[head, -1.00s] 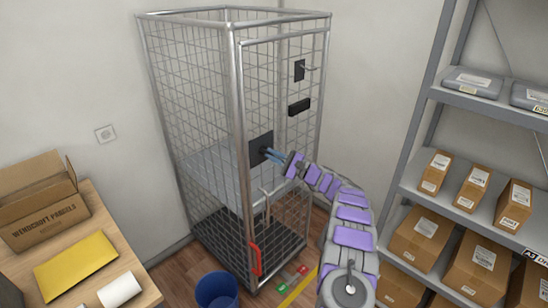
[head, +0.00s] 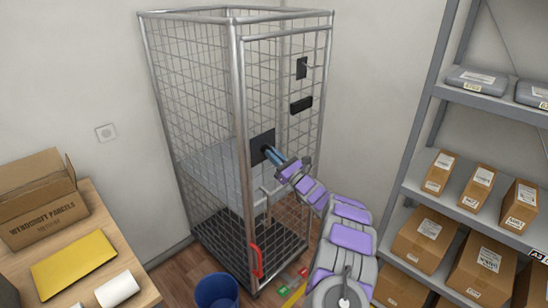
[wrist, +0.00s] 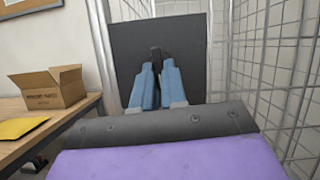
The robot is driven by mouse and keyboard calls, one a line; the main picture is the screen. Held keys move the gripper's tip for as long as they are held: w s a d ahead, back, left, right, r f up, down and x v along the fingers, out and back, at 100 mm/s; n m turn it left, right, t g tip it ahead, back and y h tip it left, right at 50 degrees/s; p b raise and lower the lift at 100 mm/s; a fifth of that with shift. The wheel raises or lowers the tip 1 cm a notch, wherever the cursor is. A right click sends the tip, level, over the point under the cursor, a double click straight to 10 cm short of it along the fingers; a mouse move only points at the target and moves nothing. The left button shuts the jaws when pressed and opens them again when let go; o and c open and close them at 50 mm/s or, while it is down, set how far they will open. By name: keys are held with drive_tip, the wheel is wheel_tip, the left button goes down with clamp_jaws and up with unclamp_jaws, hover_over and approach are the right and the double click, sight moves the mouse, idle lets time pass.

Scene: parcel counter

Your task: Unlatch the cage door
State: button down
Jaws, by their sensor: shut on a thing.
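The tall wire-mesh cage has a door (head: 287,130) on its right-hand face, which looks closed in its frame. A dark square latch plate (head: 262,146) sits at mid-height by the door's left edge; it fills the middle of the wrist view (wrist: 182,42). My gripper (head: 269,153) is at this plate. In the wrist view its blue fingers (wrist: 157,80) are shut on a narrow dark latch handle (wrist: 156,53) standing in front of the plate. The fingers hide most of the handle, and I cannot tell whether the latch is released.
A black box (head: 301,105) and a small plate with a hook (head: 302,68) are higher on the door. A red handle (head: 257,262) is low on the cage. A blue bin (head: 216,291) stands in front. Shelving (head: 420,185) is right, a wooden table (head: 128,258) left.

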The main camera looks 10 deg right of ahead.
drive_tip(key=shift+m+t+h, duration=0.3)
drive_tip(key=shift+m, duration=0.6)
drive_tip(key=c, duration=1.2)
unclamp_jaws()
drive_tip(key=p+v, duration=0.3)
drive_tip(key=v, duration=1.4)
drive_tip(key=shift+s+d+f, duration=0.1)
drive_tip(key=shift+s+f, duration=0.05)
